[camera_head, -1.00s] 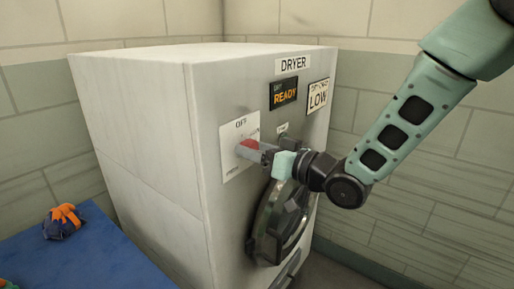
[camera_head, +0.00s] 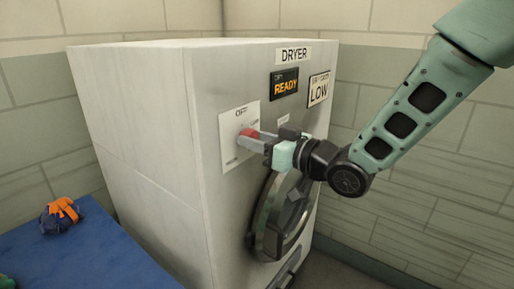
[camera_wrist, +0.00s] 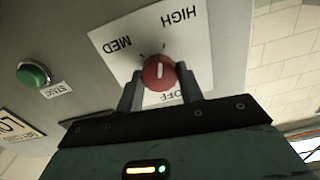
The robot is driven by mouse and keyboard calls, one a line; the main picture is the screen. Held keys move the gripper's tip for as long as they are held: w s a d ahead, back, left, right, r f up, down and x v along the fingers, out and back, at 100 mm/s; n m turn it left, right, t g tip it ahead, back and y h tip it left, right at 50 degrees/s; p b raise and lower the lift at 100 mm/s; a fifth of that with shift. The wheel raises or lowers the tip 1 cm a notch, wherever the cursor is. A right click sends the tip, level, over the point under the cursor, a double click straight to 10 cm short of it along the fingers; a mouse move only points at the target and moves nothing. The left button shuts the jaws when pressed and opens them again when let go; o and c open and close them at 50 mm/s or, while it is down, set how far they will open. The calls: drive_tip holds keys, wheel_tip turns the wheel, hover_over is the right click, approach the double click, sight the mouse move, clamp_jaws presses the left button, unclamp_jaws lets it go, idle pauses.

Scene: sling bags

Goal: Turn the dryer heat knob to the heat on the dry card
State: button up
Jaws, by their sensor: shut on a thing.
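The red heat knob (camera_wrist: 159,72) sits on a white dial plate (camera_wrist: 192,55) on the dryer front. In the wrist view the plate reads HIGH at top right, MED at top left and OFF below, upside down. A short white line marks the knob's face, but which end points is unclear. The dry card (camera_head: 319,90) reads LOW, at the dryer's upper right.
The dryer (camera_head: 150,130) has a READY display (camera_head: 284,86) and a round door (camera_head: 278,220) below my wrist. A green START button (camera_wrist: 33,74) sits beside the dial plate. A blue table (camera_head: 90,255) with a blue and orange bundle (camera_head: 60,215) stands at the left.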

drive_tip(key=shift+s+f+n+b, duration=0.1)
drive_tip(key=shift+f+n+b, duration=0.05)
drive_tip(key=shift+n+b, duration=6.8)
drive_tip(key=shift+f+n+b, duration=0.1)
drive_tip(key=shift+n+b, duration=5.95)
drive_tip(key=shift+b, duration=1.75)
drive_tip(key=o, duration=1)
